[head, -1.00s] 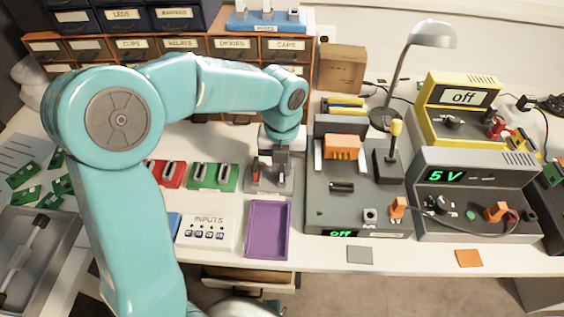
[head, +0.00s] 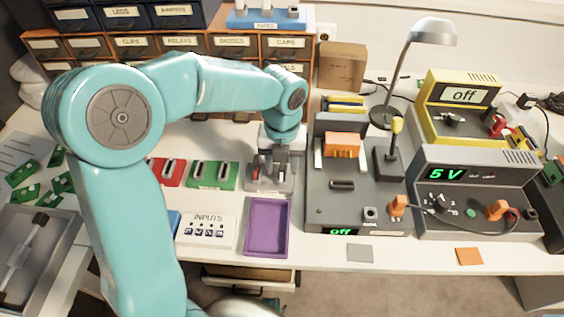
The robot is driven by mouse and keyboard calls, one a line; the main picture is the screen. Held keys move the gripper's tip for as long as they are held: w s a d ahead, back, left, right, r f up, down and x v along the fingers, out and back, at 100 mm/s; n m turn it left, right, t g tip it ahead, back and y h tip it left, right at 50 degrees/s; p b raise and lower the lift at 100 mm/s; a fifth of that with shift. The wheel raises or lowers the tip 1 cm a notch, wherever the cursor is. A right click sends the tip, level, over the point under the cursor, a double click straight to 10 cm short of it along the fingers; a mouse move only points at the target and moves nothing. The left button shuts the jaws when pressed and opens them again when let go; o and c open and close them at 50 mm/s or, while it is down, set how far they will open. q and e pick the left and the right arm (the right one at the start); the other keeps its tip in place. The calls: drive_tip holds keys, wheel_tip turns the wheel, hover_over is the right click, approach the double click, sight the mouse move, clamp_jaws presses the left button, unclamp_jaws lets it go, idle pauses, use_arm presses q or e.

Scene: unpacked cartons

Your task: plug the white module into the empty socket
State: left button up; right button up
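My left gripper (head: 272,170) points down at a grey block (head: 268,186) on the table, right of the green block. Its fingers are small and partly covered by my wrist, so I cannot tell whether they are open or hold anything. I cannot clearly pick out a white module there. The dark tester box (head: 358,205) stands to the right with its display reading off. It carries an orange module (head: 342,145), a dark slot (head: 342,184) that looks empty, and a yellow-tipped lever (head: 396,135). My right gripper is not in view.
A red block (head: 168,172) and a green block (head: 212,176) stand left of the gripper. In front are a white INPUTS panel (head: 207,231) and a purple tray (head: 267,228). Power supplies (head: 470,208) and a lamp (head: 430,34) stand right. Drawers (head: 180,42) line the back.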

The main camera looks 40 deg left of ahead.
use_arm(q)
wheel_tip(320, 180, up, 16)
drive_tip(key=p, duration=0.4)
drive_tip(key=shift+r, duration=0.2)
drive_tip(key=shift+s, duration=0.1)
